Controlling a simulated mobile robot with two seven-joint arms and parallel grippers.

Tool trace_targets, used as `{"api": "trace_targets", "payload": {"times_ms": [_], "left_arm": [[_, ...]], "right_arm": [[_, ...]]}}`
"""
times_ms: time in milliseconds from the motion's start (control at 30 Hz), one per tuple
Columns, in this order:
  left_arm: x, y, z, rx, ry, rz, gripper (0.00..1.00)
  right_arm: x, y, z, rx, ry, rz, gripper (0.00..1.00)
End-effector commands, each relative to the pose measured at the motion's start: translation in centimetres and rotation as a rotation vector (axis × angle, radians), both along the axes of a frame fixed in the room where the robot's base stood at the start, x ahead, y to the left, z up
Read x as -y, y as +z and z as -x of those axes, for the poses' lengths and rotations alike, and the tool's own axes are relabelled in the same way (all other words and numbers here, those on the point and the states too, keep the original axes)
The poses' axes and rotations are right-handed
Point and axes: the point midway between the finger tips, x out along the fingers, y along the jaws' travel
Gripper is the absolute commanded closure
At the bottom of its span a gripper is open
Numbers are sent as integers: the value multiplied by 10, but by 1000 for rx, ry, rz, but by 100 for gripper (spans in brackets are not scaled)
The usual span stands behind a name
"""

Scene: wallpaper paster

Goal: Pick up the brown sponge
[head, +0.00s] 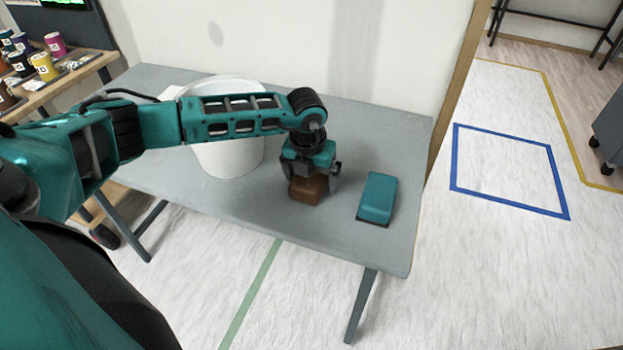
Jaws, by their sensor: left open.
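The brown sponge (307,191) is a small block on the grey table, near the table's front edge. My left gripper (308,184) points down right over it, with one finger on each side of the sponge. The jaws are open, and I cannot tell whether the fingers touch the sponge. The wrist and gripper hide the sponge's upper part. My right gripper is not in view.
On the grey table (225,205), a teal block with a dark base (377,198) lies right of the sponge. A white bucket (228,155) stands behind my left forearm. A wall borders the table's back.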

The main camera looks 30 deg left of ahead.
Motion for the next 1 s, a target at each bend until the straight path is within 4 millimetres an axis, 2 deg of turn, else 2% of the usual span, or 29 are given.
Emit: {"api": "trace_targets", "payload": {"times_ms": [200, 767, 1000], "left_arm": [[0, 0, 0, 0, -1, 0, 2], [0, 0, 0, 0, 0, 0, 55], [0, 1, 0, 1, 0, 0, 55]], "right_arm": [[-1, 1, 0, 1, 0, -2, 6], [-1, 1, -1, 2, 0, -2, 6], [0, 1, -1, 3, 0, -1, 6]]}}
